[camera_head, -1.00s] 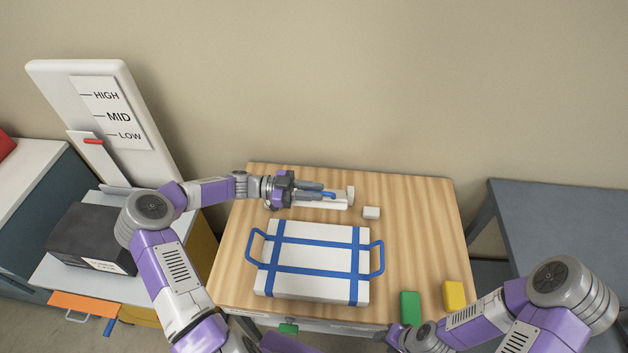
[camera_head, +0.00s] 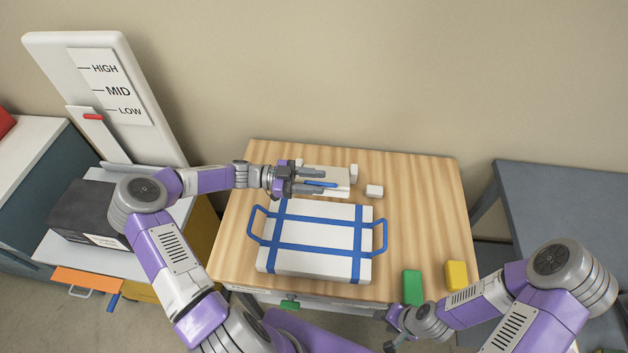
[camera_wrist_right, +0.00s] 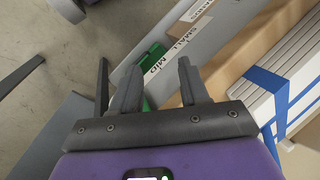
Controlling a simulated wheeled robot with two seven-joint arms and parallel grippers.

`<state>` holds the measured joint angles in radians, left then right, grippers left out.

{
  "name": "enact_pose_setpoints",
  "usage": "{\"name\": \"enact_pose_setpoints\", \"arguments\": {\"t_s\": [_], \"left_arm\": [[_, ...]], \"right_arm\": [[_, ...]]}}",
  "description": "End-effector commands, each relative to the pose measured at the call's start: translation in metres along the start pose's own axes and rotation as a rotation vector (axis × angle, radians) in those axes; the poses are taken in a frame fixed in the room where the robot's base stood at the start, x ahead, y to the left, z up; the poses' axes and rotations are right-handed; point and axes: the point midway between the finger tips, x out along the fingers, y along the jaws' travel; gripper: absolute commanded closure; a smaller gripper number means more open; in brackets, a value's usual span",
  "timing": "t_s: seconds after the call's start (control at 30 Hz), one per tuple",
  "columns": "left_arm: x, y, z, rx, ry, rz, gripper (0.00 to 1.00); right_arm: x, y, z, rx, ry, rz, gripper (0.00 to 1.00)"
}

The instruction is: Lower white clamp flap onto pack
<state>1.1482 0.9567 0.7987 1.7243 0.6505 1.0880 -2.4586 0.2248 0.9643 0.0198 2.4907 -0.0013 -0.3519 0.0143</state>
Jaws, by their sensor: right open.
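The pack (camera_head: 318,215) is a flat white slab with blue straps and a blue handle loop at each end, lying on the wooden table. The white clamp flap (camera_head: 341,177) is behind the pack's far edge, with a blue bar (camera_head: 325,184) along it. It is tilted and does not lie over the pack. My left gripper (camera_head: 312,180) is at the flap, its two fingers apart above and below, with the bar beside the lower finger. Whether they touch is unclear. My right gripper (camera_wrist_right: 150,85) is open and empty, low by the table's front edge; the pack shows to its right.
A small white block (camera_head: 374,191) stands right of the flap. Green (camera_head: 412,287) and yellow (camera_head: 456,276) blocks sit at the table's front right. A HIGH/MID/LOW board (camera_head: 110,88) stands left. The table's right side (camera_head: 425,215) is clear.

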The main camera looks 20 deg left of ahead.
Motion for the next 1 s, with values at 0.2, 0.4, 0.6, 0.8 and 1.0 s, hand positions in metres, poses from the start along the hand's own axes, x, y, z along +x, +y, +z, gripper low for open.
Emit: {"name": "enact_pose_setpoints", "arguments": {"t_s": [0.2, 0.4, 0.6, 0.8, 1.0], "left_arm": [[0.000, 0.000, 0.000, 0.003, 0.000, 0.000, 0.60], [-0.017, -0.001, 0.001, 0.003, -0.002, -0.004, 0.60], [-0.051, -0.001, 0.001, 0.003, -0.002, -0.003, 0.60], [-0.073, 0.000, 0.000, 0.002, 0.000, -0.001, 0.60], [-0.076, 0.000, 0.000, 0.001, 0.000, 0.000, 0.60]], "right_arm": [[0.000, 0.000, 0.000, 0.000, 0.000, 0.000, 0.55], [0.003, 0.001, 0.000, 0.000, 0.000, 0.000, 0.55], [0.008, 0.003, 0.000, 0.000, 0.000, 0.000, 0.55], [0.010, 0.004, 0.000, 0.000, 0.000, 0.000, 0.55], [0.010, 0.004, 0.000, 0.000, 0.000, 0.000, 0.55]]}}
